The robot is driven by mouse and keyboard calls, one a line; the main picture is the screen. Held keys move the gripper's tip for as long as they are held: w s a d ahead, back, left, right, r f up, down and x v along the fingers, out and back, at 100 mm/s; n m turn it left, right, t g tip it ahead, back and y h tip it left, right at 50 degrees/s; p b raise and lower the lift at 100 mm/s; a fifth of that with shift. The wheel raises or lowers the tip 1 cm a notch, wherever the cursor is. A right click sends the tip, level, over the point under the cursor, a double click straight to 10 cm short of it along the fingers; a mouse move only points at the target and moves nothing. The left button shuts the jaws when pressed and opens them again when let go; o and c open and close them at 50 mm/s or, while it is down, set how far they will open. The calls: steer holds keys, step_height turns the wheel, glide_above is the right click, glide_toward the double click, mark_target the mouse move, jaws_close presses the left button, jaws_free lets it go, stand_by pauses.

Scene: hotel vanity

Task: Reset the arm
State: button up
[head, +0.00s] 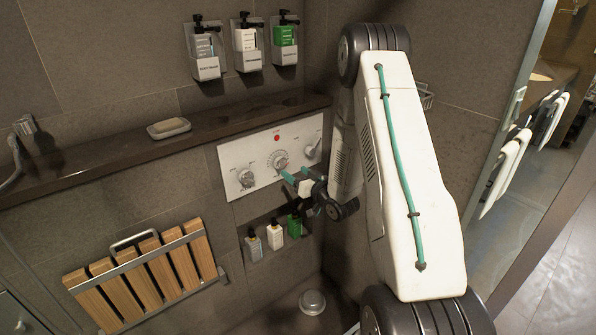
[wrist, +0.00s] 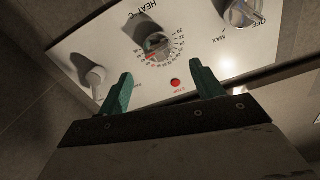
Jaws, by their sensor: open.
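My gripper (head: 296,174) is in front of the white control panel (head: 234,157) on the shower wall. Its two teal fingers stand apart in the wrist view (wrist: 158,90), with nothing between them. The panel's middle dial (head: 279,160) is just beyond the fingertips and shows in the wrist view as the heat knob (wrist: 157,45). A left knob (head: 246,178) and a right knob (head: 311,150) flank it. A red button (head: 277,138) sits above the middle dial. I cannot tell whether a fingertip touches the panel.
A dark ledge (head: 110,165) with a soap dish (head: 168,128) runs along the wall. Several dispensers hang above and small bottles (head: 274,234) stand in a niche below. A slatted wooden seat (head: 145,277) is at lower left. A glass edge (head: 520,100) is at right.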

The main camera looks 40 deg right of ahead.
steer(key=s+d+f+g+h, duration=0.2)
steer(key=s+f+g, duration=0.6)
steer(key=g, duration=0.3)
steer(key=s+a+r+n+g, duration=0.1)
steer(key=s+a+r+g, duration=0.1)
steer(key=s+a+r, duration=1)
steer(key=s+a+r+g+y, duration=0.1)
steer(key=s+a+r+g, duration=0.2)
steer(key=s+a+r, duration=0.9)
steer(key=s+r, duration=0.5)
steer(key=r, duration=0.2)
steer(key=shift+s+a+r+n+g, duration=0.15)
steer(key=shift+s+n+g, duration=0.15)
steer(key=shift+s+n, duration=0.1)
